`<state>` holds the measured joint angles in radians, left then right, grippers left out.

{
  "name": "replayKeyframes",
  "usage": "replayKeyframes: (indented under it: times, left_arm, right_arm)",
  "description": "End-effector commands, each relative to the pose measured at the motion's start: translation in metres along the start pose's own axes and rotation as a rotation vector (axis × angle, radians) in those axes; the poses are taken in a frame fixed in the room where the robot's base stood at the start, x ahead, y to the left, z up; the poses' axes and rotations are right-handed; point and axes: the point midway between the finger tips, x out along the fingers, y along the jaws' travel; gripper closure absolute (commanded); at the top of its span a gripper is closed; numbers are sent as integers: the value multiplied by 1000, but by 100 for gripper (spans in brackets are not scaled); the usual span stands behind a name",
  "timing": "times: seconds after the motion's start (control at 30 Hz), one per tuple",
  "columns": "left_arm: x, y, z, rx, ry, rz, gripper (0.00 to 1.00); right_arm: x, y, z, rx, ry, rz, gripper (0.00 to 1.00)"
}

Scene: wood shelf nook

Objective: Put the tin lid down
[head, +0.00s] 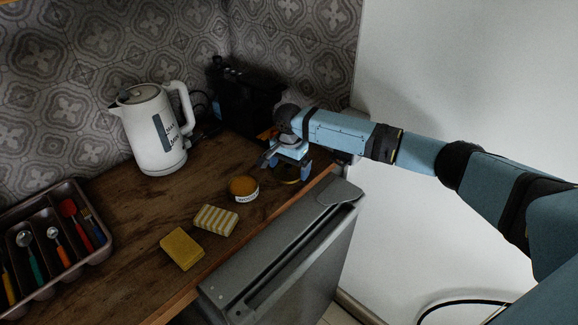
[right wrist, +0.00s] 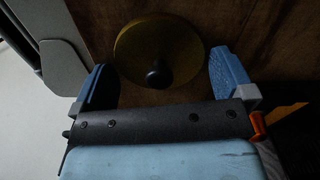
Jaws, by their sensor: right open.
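The tin lid (right wrist: 137,47) is a round brass-coloured disc with a dark knob (right wrist: 158,75). It appears to lie flat, knob up, on the wooden worktop. In the head view only a bit of its rim (head: 291,181) shows below my gripper. My right gripper (head: 286,168) is open above the lid near the worktop's front edge. In the right wrist view its two blue fingers stand apart on either side of the knob, not touching it. The open tin (head: 244,196), white-labelled with an orange-brown top, stands just left of the gripper. My left gripper is not in view.
A striped sponge (head: 216,220) and a yellow sponge (head: 182,249) lie left of the tin. A white kettle (head: 150,135) and a black appliance (head: 245,100) stand behind. A cutlery tray (head: 98,257) is at far left. A grey door (head: 290,255) stands below the front edge.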

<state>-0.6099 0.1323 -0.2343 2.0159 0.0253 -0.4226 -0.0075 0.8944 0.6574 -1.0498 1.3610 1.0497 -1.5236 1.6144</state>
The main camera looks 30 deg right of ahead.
Motion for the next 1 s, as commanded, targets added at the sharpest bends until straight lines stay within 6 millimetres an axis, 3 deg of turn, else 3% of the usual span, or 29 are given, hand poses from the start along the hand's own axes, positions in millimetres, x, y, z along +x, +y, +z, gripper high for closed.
replayKeyframes:
  times: [0.17,0.6,0.8,1.0]
  left_arm:
    - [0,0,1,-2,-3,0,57]
    - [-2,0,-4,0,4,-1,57]
    - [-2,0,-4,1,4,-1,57]
    - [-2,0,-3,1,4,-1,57]
  right_arm:
    - [-20,0,0,-1,0,-3,0]
    - [-107,-1,0,0,1,-2,0]
    - [-122,0,0,1,0,-1,0]
    - [-123,0,0,1,0,-1,0]
